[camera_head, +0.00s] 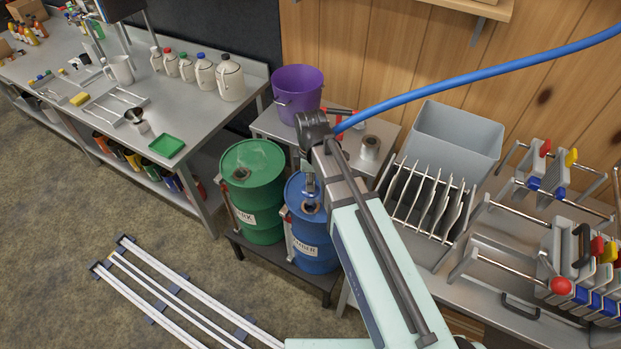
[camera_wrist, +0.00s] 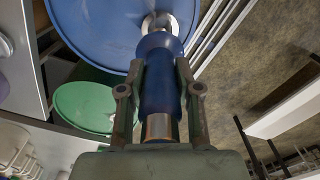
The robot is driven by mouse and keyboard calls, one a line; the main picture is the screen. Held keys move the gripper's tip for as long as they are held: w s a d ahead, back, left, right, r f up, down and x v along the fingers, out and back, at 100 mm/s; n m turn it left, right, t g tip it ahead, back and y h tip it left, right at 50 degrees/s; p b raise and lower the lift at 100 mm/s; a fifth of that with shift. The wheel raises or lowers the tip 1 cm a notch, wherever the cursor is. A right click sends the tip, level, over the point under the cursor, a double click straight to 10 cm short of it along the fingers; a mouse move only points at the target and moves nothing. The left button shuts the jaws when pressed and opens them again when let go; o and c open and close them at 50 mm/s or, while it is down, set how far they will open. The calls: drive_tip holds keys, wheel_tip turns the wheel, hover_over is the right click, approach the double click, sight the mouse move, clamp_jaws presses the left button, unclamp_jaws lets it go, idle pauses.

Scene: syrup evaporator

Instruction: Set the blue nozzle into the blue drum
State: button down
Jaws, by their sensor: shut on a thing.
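The blue drum (camera_head: 318,258) stands on a low dark stand in the head view, with a bung opening in its lid. My gripper (camera_head: 309,188) hangs over that lid, pointing down. In the wrist view my gripper (camera_wrist: 161,72) is shut on the blue nozzle (camera_wrist: 161,95), one finger on each side of its blue body. The nozzle's metal tip (camera_wrist: 157,22) meets a round pale opening on the blue lid (camera_wrist: 95,25). I cannot tell how far the tip is inside. In the head view the nozzle is mostly hidden by my gripper.
A green drum (camera_head: 252,190) stands close to the left of the blue one. A purple bucket (camera_head: 297,92) sits on a metal table behind. A blue hose (camera_head: 480,72) runs from near my wrist to the upper right. A rack of plates (camera_head: 425,205) is at right.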

drive_tip(key=shift+f+b, duration=1.25)
drive_tip(key=shift+f, duration=1.25)
drive_tip(key=shift+f, duration=0.2)
drive_tip(key=shift+f+b, duration=0.65)
drive_tip(key=shift+f, duration=0.7)
drive_tip(key=shift+c, duration=0.4)
unclamp_jaws()
drive_tip(key=shift+r+p, duration=2.75)
drive_tip(key=shift+r, duration=1.3)
